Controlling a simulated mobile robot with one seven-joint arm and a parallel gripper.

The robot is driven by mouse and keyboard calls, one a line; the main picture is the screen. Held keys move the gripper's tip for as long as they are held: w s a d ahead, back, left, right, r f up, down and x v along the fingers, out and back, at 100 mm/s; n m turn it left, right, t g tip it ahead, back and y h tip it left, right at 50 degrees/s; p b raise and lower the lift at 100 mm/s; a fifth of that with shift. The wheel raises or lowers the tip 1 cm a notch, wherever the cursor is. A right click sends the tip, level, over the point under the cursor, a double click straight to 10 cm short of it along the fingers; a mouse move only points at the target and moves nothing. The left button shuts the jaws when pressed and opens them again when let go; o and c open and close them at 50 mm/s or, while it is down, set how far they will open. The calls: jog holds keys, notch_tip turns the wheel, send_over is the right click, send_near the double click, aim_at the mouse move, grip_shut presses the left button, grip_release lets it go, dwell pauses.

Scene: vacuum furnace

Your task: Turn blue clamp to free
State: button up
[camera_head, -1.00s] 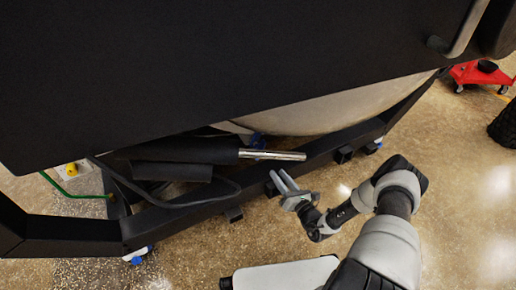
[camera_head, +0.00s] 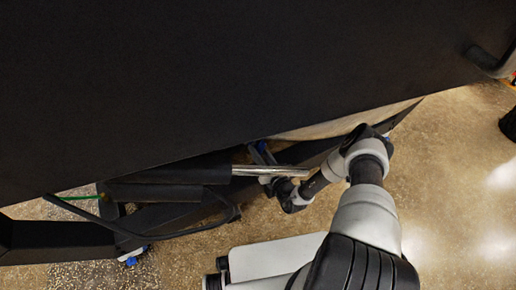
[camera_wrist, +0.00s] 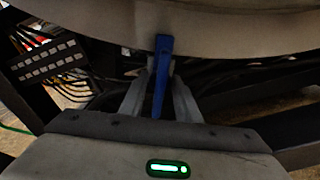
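The blue clamp (camera_wrist: 163,62) is a narrow blue lever at the middle of the wrist view, pointing down from the rim of the large rounded pale vessel (camera_wrist: 230,22). My gripper (camera_wrist: 163,80) is open, with one grey finger on each side of the lever. Gaps show between the lever and the fingers; contact at the tips cannot be told. In the head view a small blue part of the clamp (camera_head: 262,147) shows beside my gripper (camera_head: 257,156), under the black furnace body. The silver cylinder and my arm partly hide the fingers there.
A silver-ended black cylinder (camera_head: 268,171) lies close to my gripper. The black furnace body (camera_head: 230,80) hangs overhead, and a black frame beam (camera_head: 60,238) runs below. A wired terminal block (camera_wrist: 48,65) is at the left in the wrist view. Floor is open at right.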

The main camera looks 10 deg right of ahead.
grip_shut()
jog(key=shift+n, duration=0.4)
jog(key=n+p, duration=0.1)
jog(key=n, duration=0.1)
jog(key=shift+n, duration=0.4)
jog(key=n+p, duration=0.1)
jog(key=n, duration=0.2)
jog(key=shift+d+r+n, duration=0.1)
jog(key=shift+n, duration=0.2)
jog(key=n+p, duration=0.2)
jog(key=n, duration=0.3)
jog(key=n+p, duration=0.2)
jog(key=n, duration=0.3)
jog(key=shift+n, duration=0.5)
